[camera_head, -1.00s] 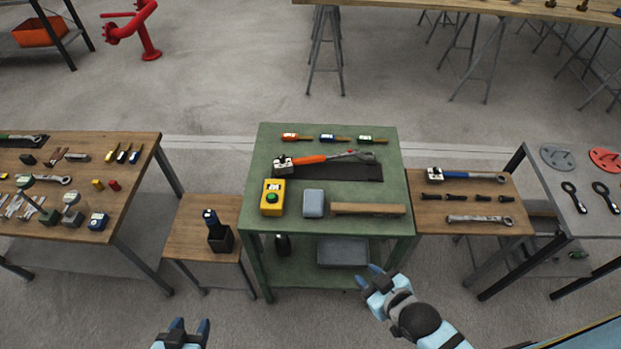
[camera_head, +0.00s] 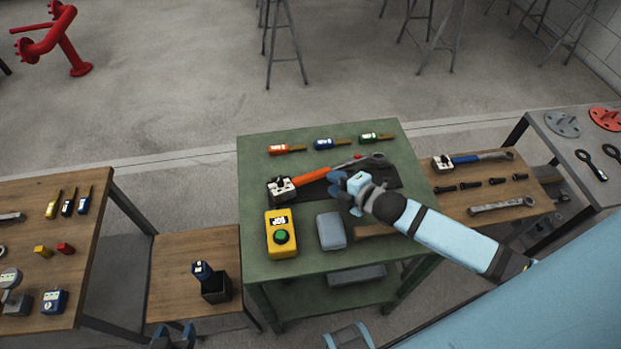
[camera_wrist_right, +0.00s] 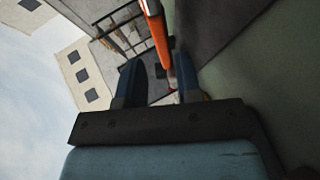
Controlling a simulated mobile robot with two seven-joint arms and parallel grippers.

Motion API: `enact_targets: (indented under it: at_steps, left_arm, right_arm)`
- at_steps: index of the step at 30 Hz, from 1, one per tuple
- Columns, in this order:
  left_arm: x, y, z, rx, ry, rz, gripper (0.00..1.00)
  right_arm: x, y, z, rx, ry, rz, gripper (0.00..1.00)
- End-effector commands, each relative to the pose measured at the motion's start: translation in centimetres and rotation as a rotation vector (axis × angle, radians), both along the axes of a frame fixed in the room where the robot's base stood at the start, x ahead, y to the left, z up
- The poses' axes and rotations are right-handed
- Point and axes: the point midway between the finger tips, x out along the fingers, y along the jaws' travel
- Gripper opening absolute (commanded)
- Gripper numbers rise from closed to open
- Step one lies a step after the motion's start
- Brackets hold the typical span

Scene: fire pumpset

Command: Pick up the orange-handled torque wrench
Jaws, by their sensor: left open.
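The orange-handled torque wrench (camera_head: 312,176) lies on a dark mat (camera_head: 408,180) on the green table (camera_head: 262,152). Its white display end is at the left and its metal head at the right. My right gripper (camera_head: 338,181) is over the mat, close to the right part of the orange handle. In the right wrist view its two fingers (camera_wrist_right: 160,75) are apart, and the orange handle (camera_wrist_right: 157,32) shows beyond and between their tips. Contact cannot be told. My left gripper (camera_head: 175,334) is open and empty at the bottom edge, away from the green table.
A yellow box with a green button (camera_head: 281,234), a grey-blue block (camera_head: 331,231) and a partly hidden wooden-handled tool (camera_head: 372,250) lie in front of the mat. Several small coloured tools lie behind it. A blue-handled wrench (camera_head: 470,158) is on the right side table.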

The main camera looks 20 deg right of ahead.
Motion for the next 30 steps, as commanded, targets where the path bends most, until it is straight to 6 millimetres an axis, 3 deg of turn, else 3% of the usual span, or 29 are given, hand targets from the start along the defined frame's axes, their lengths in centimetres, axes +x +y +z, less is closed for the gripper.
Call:
enact_targets:
  at_steps: [15,23,24,28,30]
  left_arm:
    - [0.3,0.1,0.3,0.003,-0.009,0.0,0.51]
    - [0.3,0.2,0.3,0.004,-0.008,0.0,0.51]
    - [0.3,0.2,0.3,0.004,-0.008,0.0,0.51]
    - [0.3,0.2,0.2,0.004,-0.008,0.0,0.51]
    - [0.3,0.2,0.2,0.004,-0.007,0.0,0.51]
  right_arm:
    - [5.0,1.9,-2.2,0.002,0.0,-0.001,0.32]
    - [5.4,2.0,-2.4,0.001,0.0,0.0,0.32]
    - [5.3,2.0,-2.4,0.001,0.0,0.0,0.3]
    - [5.3,2.0,-2.4,0.001,0.0,0.0,0.0]
    - [5.3,2.0,-2.4,0.001,0.0,0.0,0.0]
